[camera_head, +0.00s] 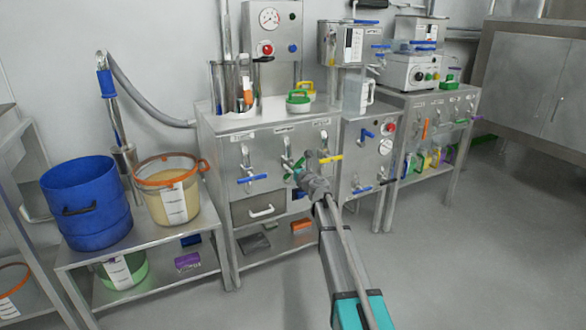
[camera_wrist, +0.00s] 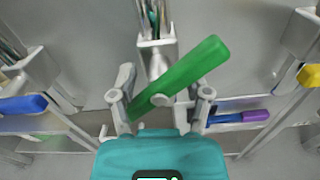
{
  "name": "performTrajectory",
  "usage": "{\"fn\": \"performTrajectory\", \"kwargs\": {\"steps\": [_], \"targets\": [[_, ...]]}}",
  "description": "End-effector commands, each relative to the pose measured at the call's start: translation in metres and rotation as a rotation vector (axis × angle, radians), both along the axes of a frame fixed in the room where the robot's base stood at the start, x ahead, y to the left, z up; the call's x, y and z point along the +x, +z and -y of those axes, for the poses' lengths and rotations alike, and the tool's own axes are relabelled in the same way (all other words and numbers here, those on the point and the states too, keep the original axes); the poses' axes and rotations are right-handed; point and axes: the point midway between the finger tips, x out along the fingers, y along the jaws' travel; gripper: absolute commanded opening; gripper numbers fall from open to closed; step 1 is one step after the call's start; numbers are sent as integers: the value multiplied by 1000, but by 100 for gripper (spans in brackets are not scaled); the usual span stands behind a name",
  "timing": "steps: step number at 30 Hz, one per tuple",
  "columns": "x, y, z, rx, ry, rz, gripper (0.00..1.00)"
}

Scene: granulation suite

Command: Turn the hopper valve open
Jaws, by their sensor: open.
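A green lever handle (camera_wrist: 195,70) on a metal valve body (camera_wrist: 156,45) lies slanted across the wrist view, its right end higher. My gripper (camera_wrist: 163,92) is open, with one finger on each side of the lever's lower part; I cannot tell whether they touch it. In the head view my gripper (camera_head: 302,172) is at the front of the steel cabinet and mostly hides this middle valve. A blue-handled valve (camera_head: 250,179) is to its left and a yellow-handled valve (camera_head: 331,158) to its right. The labels above are too small to read.
The cabinet's drawer handle (camera_head: 262,211) sticks out below. A blue bucket (camera_head: 85,215) and an orange-rimmed tub (camera_head: 172,200) stand on the left bench. A side unit with a blue lever (camera_head: 366,134) is close on the right. The floor (camera_head: 450,250) at front right is clear.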

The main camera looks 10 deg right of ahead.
Motion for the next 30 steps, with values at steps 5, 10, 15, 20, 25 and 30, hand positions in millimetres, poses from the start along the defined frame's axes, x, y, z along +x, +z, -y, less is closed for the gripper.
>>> {"fn": "performTrajectory", "kwargs": {"steps": [5, 10, 15, 20, 25, 30], "targets": [[1, 0, 0, 0, 0, 0, 63], [0, 0, 0, 0, 0, 0, 51], [0, 0, 0, 0, 0, 0, 20], [0, 0, 0, 0, 0, 0, 0], [1, 0, -1, -1, 0, 0, 0], [1, 0, -1, -13, 0, 4, 0]]}}
